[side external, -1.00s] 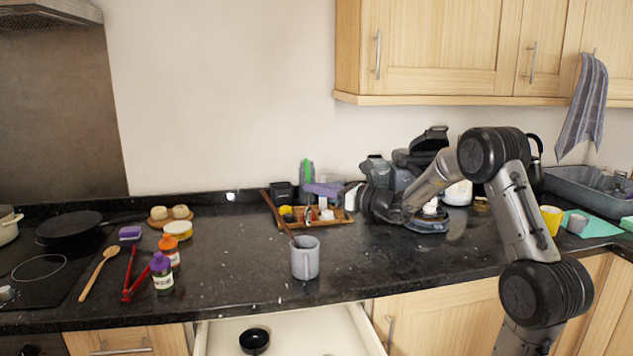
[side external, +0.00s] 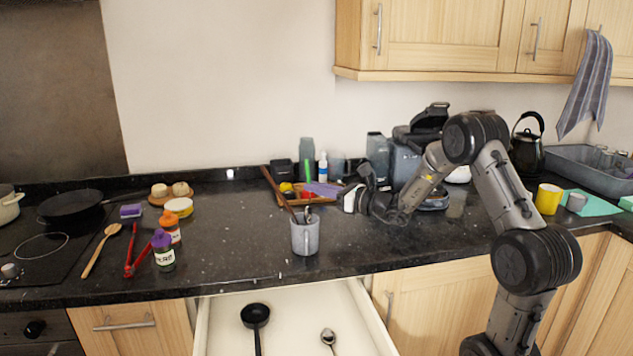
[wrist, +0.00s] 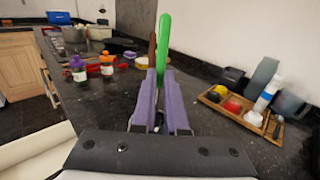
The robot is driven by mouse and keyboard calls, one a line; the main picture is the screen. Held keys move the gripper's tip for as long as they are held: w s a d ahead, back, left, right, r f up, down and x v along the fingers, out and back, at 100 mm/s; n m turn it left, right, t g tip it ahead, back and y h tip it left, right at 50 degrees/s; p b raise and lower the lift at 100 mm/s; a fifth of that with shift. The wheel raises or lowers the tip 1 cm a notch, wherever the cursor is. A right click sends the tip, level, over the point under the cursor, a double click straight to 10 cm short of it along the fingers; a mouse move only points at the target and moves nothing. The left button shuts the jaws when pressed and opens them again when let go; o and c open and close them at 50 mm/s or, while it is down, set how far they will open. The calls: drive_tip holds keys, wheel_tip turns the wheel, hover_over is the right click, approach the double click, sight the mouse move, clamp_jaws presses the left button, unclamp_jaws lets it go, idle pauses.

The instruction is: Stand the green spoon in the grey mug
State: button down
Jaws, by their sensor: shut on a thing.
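The grey mug (side external: 305,240) stands upright near the front edge of the dark counter. A brown stick (side external: 287,207) leans out of it to the left. My gripper (side external: 308,187), with purple fingers, is above the mug and shut on the green spoon. The spoon's green handle (side external: 308,169) points up from the fingers, roughly upright. It also shows in the wrist view (wrist: 164,40), between the fingertips, with the brown stick (wrist: 152,50) behind it. A small dark shape shows at the mug's rim below the fingers; I cannot tell whether it is the spoon's lower end.
A wooden tray (wrist: 228,114) with small items, bottles and canisters stands behind the mug. An open drawer (side external: 289,325) below holds a black ladle (side external: 255,316) and metal spoon.

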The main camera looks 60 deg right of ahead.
drive_tip(key=shift+f, duration=1.35)
drive_tip(key=c, duration=0.9)
unclamp_jaws()
drive_tip(key=shift+o, duration=0.2)
drive_tip(key=s, duration=1.3)
drive_tip(key=shift+s, duration=0.4)
drive_tip(key=shift+d+f, duration=0.1)
